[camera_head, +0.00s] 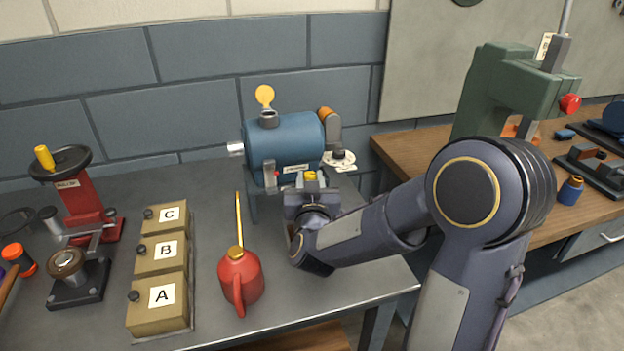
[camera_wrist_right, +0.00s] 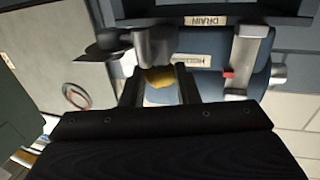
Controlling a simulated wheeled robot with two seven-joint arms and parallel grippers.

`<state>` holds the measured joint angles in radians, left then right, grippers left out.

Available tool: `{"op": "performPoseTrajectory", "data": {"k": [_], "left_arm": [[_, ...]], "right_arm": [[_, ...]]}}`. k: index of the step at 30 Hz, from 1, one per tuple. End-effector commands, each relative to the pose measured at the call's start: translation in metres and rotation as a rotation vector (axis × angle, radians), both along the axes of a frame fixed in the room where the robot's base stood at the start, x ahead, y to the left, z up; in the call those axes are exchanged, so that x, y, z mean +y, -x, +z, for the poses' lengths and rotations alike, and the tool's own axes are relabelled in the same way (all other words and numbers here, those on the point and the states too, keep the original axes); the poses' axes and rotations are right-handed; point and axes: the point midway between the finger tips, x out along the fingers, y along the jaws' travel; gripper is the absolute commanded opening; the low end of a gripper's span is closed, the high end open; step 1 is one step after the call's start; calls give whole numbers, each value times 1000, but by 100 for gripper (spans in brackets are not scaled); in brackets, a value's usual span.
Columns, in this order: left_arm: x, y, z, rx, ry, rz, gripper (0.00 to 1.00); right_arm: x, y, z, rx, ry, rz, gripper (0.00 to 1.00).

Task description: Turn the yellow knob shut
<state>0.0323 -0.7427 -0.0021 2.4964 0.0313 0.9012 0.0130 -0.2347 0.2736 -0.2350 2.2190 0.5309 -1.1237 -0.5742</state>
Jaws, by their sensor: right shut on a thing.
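The blue casing (camera_head: 285,140) is a horizontal drum standing at the back of the grey bench. The yellow knob (camera_head: 310,175) is low on its front, and only its top shows above my gripper. In the right wrist view the yellow knob (camera_wrist_right: 158,76) sits between the two dark fingers. My right gripper (camera_head: 311,187) is shut on the knob, and it also shows in the right wrist view (camera_wrist_right: 159,88). A grey fitting (camera_wrist_right: 152,46) is beside the knob. The knob's lower part is hidden by the fingers. My left gripper is not in view.
A red oil can (camera_head: 240,278) with a long spout stands left of my right arm. A green machine (camera_head: 505,90) stands on the wooden bench.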

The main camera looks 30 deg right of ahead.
Motion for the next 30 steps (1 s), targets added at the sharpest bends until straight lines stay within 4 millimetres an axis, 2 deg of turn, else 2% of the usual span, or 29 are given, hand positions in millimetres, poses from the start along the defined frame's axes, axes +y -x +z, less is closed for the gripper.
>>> {"op": "performPoseTrajectory", "data": {"k": [6,15,30], "left_arm": [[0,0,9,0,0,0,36],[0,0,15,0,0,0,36],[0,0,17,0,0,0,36]], "right_arm": [[5,-3,1,2,4,-167,6],[5,-4,1,-1,1,-326,6],[5,-4,1,-3,-2,-382,6]]}}
